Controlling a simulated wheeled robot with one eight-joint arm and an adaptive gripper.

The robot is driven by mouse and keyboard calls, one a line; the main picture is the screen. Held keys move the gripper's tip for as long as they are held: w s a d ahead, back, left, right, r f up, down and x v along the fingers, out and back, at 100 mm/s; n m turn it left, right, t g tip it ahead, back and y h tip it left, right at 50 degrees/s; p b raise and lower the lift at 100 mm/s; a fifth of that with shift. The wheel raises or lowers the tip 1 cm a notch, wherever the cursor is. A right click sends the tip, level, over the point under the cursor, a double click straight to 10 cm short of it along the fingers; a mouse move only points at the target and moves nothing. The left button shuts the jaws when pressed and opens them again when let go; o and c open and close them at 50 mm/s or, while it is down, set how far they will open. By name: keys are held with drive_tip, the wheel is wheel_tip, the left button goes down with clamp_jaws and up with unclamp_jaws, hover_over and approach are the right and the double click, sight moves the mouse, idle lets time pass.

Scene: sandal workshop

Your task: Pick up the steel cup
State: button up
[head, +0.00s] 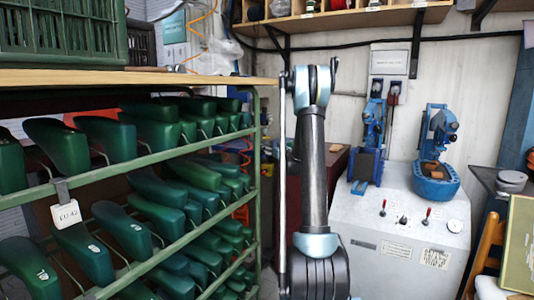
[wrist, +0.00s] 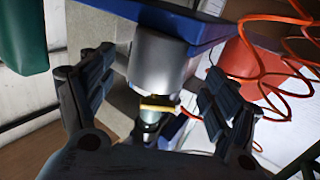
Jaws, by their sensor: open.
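A smooth silver-grey cylinder, which looks like the steel cup (wrist: 158,62), is in the upper middle of the wrist view. One end of it meets a blue surface (wrist: 190,22); the picture seems strongly rolled. My gripper (wrist: 160,64) is open, with one dark finger on the left and one on the right of the cup. Gaps show between the cup and both fingers, so it does not look held. In the head view my arm rises in the middle; my gripper and the cup cannot be made out there.
Just below the cup in the wrist view is a small yellow piece (wrist: 157,107). Orange coiled hose (wrist: 262,85) hangs at the right. In the head view, a green rack (head: 257,185) of shoe lasts stands left and a grey machine cabinet (head: 385,235) right.

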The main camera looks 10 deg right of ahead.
drive_tip(key=x, duration=0.4)
drive_tip(key=shift+w, duration=0.3)
drive_tip(key=shift+c, duration=0.2)
drive_tip(key=c, duration=1.2)
drive_tip(key=shift+r, duration=0.15)
